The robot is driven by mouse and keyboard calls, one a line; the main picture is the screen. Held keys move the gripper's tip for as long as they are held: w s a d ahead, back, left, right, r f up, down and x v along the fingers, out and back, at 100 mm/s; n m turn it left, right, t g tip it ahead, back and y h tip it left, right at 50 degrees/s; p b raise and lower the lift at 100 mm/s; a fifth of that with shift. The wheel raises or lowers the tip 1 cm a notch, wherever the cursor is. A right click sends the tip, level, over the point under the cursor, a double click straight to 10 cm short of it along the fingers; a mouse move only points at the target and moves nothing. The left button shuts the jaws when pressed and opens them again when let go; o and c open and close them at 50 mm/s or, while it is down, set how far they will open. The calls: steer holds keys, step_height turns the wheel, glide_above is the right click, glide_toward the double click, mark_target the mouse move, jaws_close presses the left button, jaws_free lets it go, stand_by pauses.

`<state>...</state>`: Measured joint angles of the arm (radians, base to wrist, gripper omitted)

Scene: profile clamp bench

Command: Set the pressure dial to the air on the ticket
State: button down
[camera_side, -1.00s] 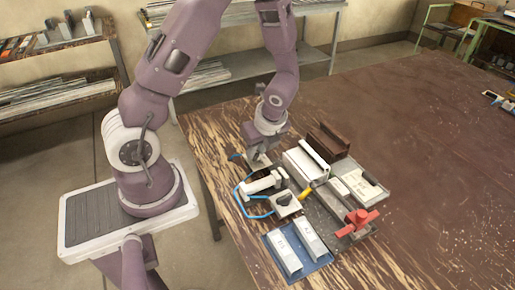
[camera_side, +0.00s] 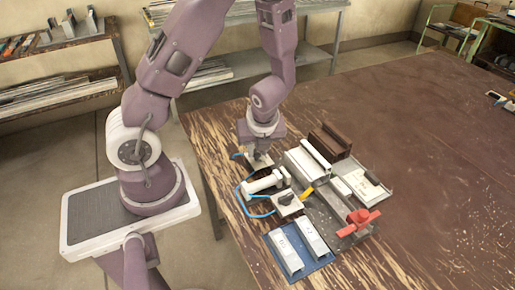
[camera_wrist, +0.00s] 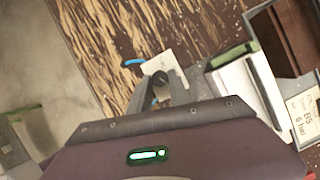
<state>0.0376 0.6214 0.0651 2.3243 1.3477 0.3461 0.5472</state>
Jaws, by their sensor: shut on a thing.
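The pressure dial is a small dark knob on a pale plate with a blue hose, at the table's left; the plate (camera_wrist: 158,63) shows in the wrist view. My gripper (camera_side: 258,158) is shut on the knob from above, and its fingers (camera_wrist: 168,82) hide most of it and its pointer. The setting cannot be read. The ticket (camera_wrist: 305,115) at the right of the wrist view has black print that seems to read "6 bar" on its lower line. It also shows in the side view (camera_side: 373,178), lying in a grey tray.
A white clamp body (camera_side: 305,160) and a brown profile (camera_side: 330,140) stand right of my gripper. A pale block with a black-knobbed plate (camera_side: 287,202), a red-handled clamp (camera_side: 358,222) and a blue tray (camera_side: 272,238) of white profiles lie nearer.

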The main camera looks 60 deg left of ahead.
steer(key=c, duration=1.2)
jaws_free()
steer(key=shift+r, duration=0.1)
steer(key=v, duration=0.7)
steer(key=s+d+r+n+t+h, duration=0.2)
steer(key=s+d+r+n, duration=0.3)
steer(key=r+n, duration=0.3)
steer(key=s+d+r+n+t+h, duration=0.2)
steer(key=s+d+r+n, duration=0.3)
steer(key=n, duration=0.8)
steer(key=v, duration=0.5)
steer(key=shift+w, duration=0.15)
